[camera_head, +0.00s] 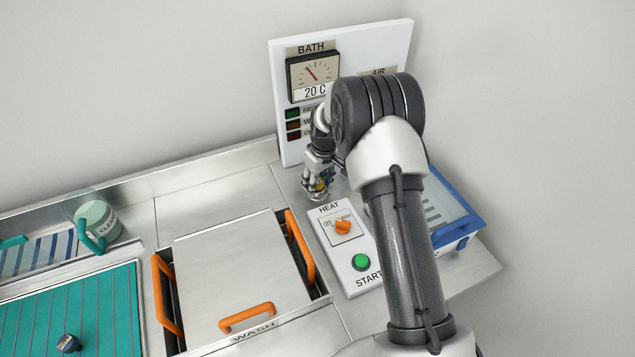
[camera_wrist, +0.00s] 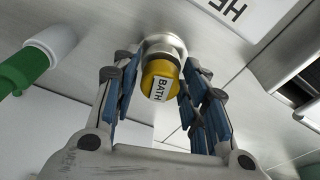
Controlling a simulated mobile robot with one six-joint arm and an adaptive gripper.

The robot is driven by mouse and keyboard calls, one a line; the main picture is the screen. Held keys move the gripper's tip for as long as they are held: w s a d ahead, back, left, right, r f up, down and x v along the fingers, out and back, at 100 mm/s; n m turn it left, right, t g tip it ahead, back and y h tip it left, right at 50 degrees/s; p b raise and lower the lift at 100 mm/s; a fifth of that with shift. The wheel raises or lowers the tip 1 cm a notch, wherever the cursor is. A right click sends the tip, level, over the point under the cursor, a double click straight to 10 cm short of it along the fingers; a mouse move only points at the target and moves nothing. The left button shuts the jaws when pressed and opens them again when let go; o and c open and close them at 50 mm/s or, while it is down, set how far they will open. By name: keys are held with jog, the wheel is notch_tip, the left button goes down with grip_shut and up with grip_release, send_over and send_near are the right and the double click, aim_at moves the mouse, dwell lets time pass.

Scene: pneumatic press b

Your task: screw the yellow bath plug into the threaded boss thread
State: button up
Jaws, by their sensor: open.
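The yellow bath plug (camera_wrist: 161,82), with a white BATH label, sits at the mouth of the round metal threaded boss (camera_wrist: 166,44) in the wrist view. The plug looks in line with the boss. How far its thread is engaged is hidden. My gripper (camera_wrist: 163,72) is open, with its blue-padded fingers on either side of the plug. Visible gaps separate the fingers from the plug. In the head view my gripper (camera_head: 318,182) is low beside the gauge panel, and only a speck of yellow shows there.
The HEAT panel (camera_head: 328,226), with an orange knob (camera_head: 343,227) and green START button (camera_head: 361,262), stands close to my gripper. The BATH gauge panel (camera_head: 283,72) rises behind. A lidded WASH basin (camera_head: 235,262) with orange handles is left. A blue-framed tray (camera_head: 462,208) is right.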

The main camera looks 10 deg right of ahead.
jog(key=c, duration=0.5)
jog(key=shift+m, duration=0.9)
jog(key=shift+m+p, duration=0.35)
jog(key=shift+m, duration=0.35)
jog(key=shift+h, duration=0.3)
jog(key=shift+r, duration=0.1)
jog(key=shift+w+m, duration=0.1)
jog(key=shift+m, duration=0.9)
